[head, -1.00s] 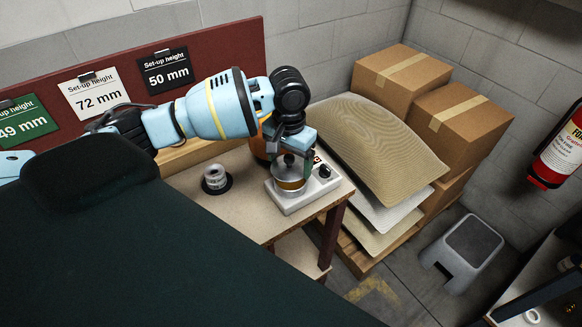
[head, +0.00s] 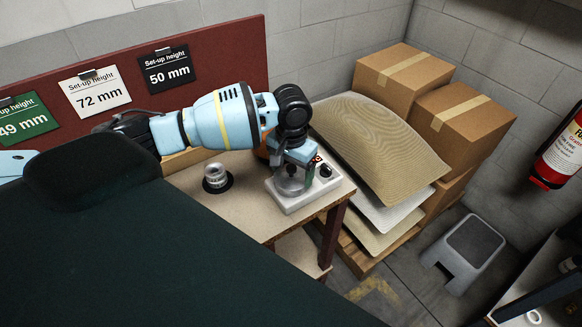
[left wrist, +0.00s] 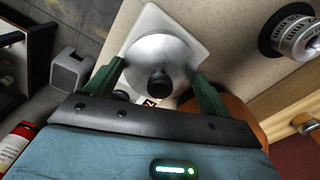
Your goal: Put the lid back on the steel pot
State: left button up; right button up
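The steel pot (head: 290,187) stands on the white hot plate (head: 322,190) at the corner of the small table. The round steel lid (left wrist: 158,52) with its black knob (left wrist: 160,83) covers the top of the pot. No contents of the pot show. My left gripper (head: 292,170) points down over the pot. In the left wrist view its two green fingers (left wrist: 156,72) are spread wide, one on each side of the knob and clear of it. Whether the lid's rim is fully seated is hard to see. My right gripper is not in view.
A dark round base with a metal ring-like part (head: 216,178) stands left of the hot plate. An orange vessel (left wrist: 240,113) is close behind the gripper. Stacked sacks (head: 380,145) and cardboard boxes (head: 405,80) fill the right side. A grey step stool (head: 465,250) stands on the floor.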

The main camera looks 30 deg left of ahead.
aim_at(292, 167)
pick_arm(q)
jog(key=o, duration=0.4)
jog(key=shift+r, duration=0.1)
jog(key=shift+r, duration=0.3)
jog(key=shift+r+p, duration=0.55)
jog(key=shift+r, duration=5.55)
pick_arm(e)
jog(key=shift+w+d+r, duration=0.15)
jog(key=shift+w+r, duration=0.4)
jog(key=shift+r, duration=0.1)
